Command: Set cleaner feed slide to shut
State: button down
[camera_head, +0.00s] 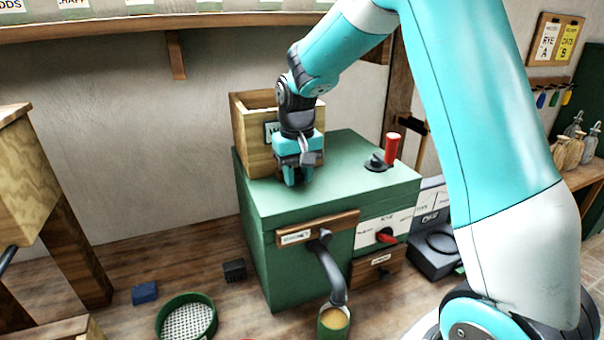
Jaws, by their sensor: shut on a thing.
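The cleaner is a green box-shaped machine (330,205) with an open wooden hopper (251,135) on its top at the back left. My gripper (297,182) points down at the hopper's front right, low over the green top. Its jaws are shut on a small part there, seemingly the cleaner feed slide. The jaws and wrist hide that part, so I cannot read its position. A label on the hopper's front is partly covered by my gripper.
A red-handled crank (391,151) stands on the machine's top right. A red knob (386,236) is on its front panel. A dark spout (330,268) leads down to a green cup (333,321). A round sieve (187,318) and small dark blocks lie on the wooden surface at left.

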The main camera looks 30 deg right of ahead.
aim_at(296, 172)
jog(key=shift+w+r, duration=0.1)
jog(key=shift+w, duration=0.15)
jog(key=c, duration=0.8)
grip_release()
jog(key=shift+c, duration=0.2)
notch_tip(296, 172, up, 17)
jog(key=b, duration=0.1)
jog(key=shift+r+b, duration=0.15)
jog(key=shift+b, duration=0.25)
jog(key=shift+s+a, duration=0.1)
jog(key=s+a+f+n+y, duration=0.1)
jog(key=s+a+f+n, duration=0.2)
jog(key=s+a, duration=0.3)
jog(key=s+a+f+n+y, duration=0.1)
jog(key=s+a+f+n, duration=0.2)
jog(key=s, duration=0.9)
jog(key=s+a+f+n+y, duration=0.2)
jog(key=s+a+f+n, duration=0.1)
jog(key=s+a+f, duration=0.3)
jog(key=s+a, duration=0.2)
jog(key=s, duration=0.1)
jog(key=shift+a, duration=0.4)
